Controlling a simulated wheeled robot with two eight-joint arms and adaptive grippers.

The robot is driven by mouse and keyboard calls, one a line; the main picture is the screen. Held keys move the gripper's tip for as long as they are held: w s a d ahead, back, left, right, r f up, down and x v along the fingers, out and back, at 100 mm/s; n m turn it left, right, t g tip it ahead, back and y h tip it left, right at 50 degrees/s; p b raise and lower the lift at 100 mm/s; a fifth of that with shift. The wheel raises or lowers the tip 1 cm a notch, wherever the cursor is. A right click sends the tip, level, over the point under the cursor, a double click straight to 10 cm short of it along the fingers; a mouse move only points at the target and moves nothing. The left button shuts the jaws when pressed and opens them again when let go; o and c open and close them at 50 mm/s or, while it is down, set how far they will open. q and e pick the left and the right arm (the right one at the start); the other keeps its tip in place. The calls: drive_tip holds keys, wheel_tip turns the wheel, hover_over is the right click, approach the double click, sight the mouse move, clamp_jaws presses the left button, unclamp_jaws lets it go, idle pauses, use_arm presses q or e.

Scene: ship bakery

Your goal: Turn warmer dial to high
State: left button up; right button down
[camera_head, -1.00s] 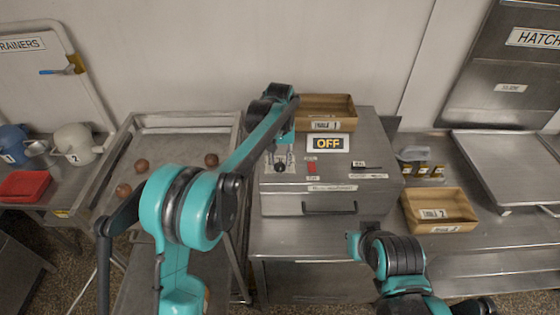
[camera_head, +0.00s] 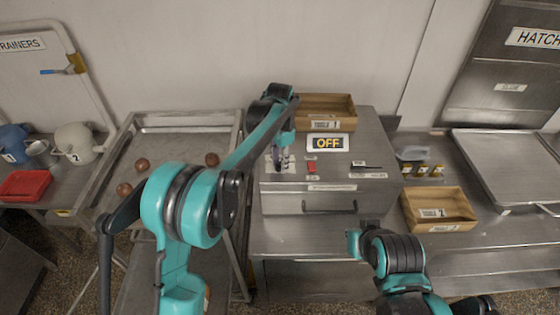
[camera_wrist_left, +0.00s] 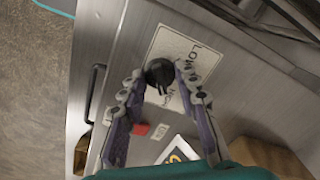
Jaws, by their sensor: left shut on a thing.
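The warmer (camera_head: 285,203) is a steel box with a drawer handle on its front and a lit display (camera_head: 328,143) reading OFF. In the left wrist view its black round dial (camera_wrist_left: 159,72) sits on a white label plate (camera_wrist_left: 192,52) with partly hidden lettering. My left gripper (camera_wrist_left: 160,70) has its two fingers on either side of the dial and is shut on it. In the head view the left gripper (camera_head: 279,157) reaches down over the dial at the warmer's left top. My right arm (camera_head: 393,254) shows at the lower right; its gripper fingers are not clearly seen.
A red switch (camera_head: 311,168) and a slider slot (camera_head: 366,167) are on the warmer's top. A wooden tray (camera_head: 326,112) stands behind the display, another (camera_head: 438,208) at the right. A steel rack with brown balls (camera_head: 142,165) is at the left.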

sight(280, 162)
use_arm(q)
drive_tip(key=shift+m, duration=0.5)
drive_tip(key=o, duration=1.2)
drive_tip(key=shift+c, duration=0.2)
drive_tip(key=shift+r, duration=0.15)
wheel_tip(280, 162, up, 12)
drive_tip(key=shift+a, duration=0.1)
